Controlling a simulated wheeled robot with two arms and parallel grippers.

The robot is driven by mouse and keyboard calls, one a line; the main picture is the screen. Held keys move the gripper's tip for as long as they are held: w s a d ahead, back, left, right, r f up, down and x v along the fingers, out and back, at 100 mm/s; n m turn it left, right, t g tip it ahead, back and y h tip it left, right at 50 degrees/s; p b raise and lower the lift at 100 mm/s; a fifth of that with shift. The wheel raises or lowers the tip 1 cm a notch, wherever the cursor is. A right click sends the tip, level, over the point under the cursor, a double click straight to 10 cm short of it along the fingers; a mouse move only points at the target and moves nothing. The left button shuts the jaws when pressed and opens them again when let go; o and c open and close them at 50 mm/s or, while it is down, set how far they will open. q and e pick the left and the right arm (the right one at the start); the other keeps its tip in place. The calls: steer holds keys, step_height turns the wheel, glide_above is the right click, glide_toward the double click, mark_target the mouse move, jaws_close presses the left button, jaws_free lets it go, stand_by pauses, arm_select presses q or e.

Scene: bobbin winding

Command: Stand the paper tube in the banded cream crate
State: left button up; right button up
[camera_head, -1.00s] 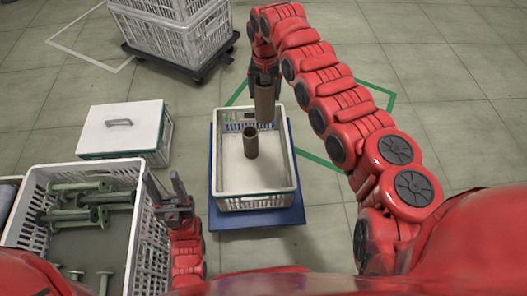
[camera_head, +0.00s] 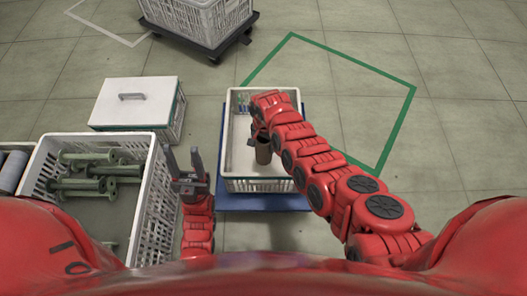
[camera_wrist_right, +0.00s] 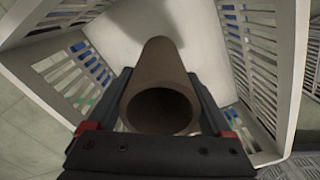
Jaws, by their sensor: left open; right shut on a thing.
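The brown paper tube (camera_wrist_right: 158,78) is held in my right gripper (camera_head: 258,132), its open end facing the right wrist camera. My right gripper is shut on it and is inside the outline of the cream crate (camera_head: 265,185). The crate's slatted wall (camera_wrist_right: 262,60) shows around the tube in the right wrist view. In the head view a brown tube (camera_head: 263,153) shows just below the gripper; I cannot tell whether it is the held one or another standing in the crate. Whether the held tube touches the floor is unclear. My left gripper (camera_head: 183,157) is open and empty.
The cream crate sits on a blue base (camera_head: 232,203). To the left is a white crate (camera_head: 146,205) with several green bobbins (camera_head: 90,172). A white lidded box (camera_head: 135,102) stands behind it. More crates sit on a dark dolly (camera_head: 215,50). Floor to the right is clear.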

step_height(320, 180, down, 5)
steer(key=b, duration=0.3)
steer(key=shift+f, duration=0.1)
steer(key=shift+f+b, duration=0.1)
steer(key=shift+b, duration=0.2)
steer(key=o, duration=1.2)
steer(key=shift+c, duration=0.2)
